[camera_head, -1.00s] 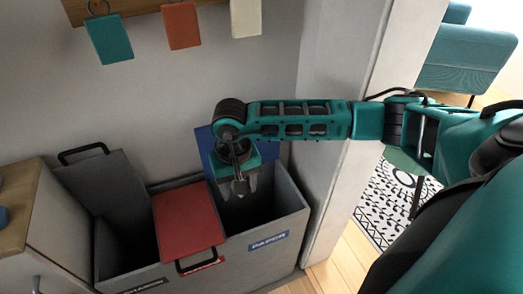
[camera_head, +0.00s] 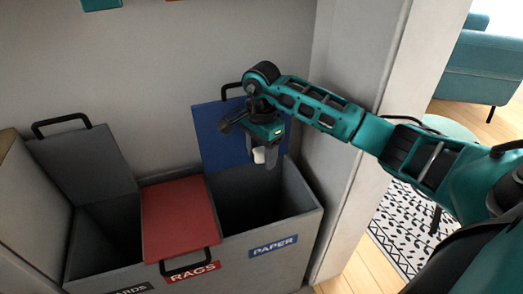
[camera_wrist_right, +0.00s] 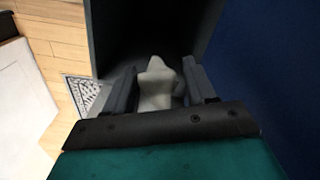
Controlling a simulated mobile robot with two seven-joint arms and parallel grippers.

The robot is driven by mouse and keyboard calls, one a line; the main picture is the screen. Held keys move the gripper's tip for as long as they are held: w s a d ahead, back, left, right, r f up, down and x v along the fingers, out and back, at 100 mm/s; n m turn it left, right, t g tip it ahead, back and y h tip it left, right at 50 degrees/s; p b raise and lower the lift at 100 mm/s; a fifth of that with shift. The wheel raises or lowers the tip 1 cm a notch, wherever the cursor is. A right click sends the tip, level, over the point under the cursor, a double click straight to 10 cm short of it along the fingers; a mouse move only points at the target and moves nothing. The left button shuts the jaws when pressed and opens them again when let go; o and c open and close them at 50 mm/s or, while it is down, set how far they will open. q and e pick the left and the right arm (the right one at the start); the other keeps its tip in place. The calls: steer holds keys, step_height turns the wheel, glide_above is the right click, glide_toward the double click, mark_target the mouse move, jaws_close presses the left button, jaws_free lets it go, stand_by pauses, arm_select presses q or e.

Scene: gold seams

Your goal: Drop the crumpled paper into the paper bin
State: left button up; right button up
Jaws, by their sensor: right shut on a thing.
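The crumpled paper (camera_head: 259,155) is a small whitish lump held in my right gripper (camera_head: 265,160). In the right wrist view the paper (camera_wrist_right: 156,85) sits between the two fingers of the right gripper (camera_wrist_right: 160,88), which is shut on it. The paper bin (camera_head: 274,246) is the grey right-hand compartment with a blue "PAPER" label, and its blue lid (camera_head: 220,140) stands open behind. The gripper hangs above the bin's opening, near its back. The right wrist view shows the dark bin inside beyond the paper. My left gripper is out of view.
The middle compartment has a shut red lid (camera_head: 178,220) labelled "RAGS". The left compartment is open, its grey lid (camera_head: 80,165) raised. A wall edge (camera_head: 365,130) stands close to the right of the bins. A patterned rug (camera_head: 405,215) lies beyond it.

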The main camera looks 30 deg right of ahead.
mark_target(262, 147)
step_height(262, 147, down, 2)
steer(key=shift+f+b, duration=0.25)
steer(key=shift+b, duration=0.4)
steer(key=shift+f, duration=0.2)
steer(key=o, duration=1.1)
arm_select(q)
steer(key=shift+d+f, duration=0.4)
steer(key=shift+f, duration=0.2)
arm_select(e)
step_height(262, 147, up, 12)
steer(key=p, duration=0.2)
steer(key=shift+f+p, duration=0.2)
steer(key=shift+p, duration=0.2)
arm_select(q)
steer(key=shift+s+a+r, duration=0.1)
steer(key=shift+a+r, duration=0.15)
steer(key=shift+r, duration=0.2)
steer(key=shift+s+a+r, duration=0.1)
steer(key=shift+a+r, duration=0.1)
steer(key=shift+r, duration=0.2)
arm_select(e)
steer(key=shift+r, duration=0.7)
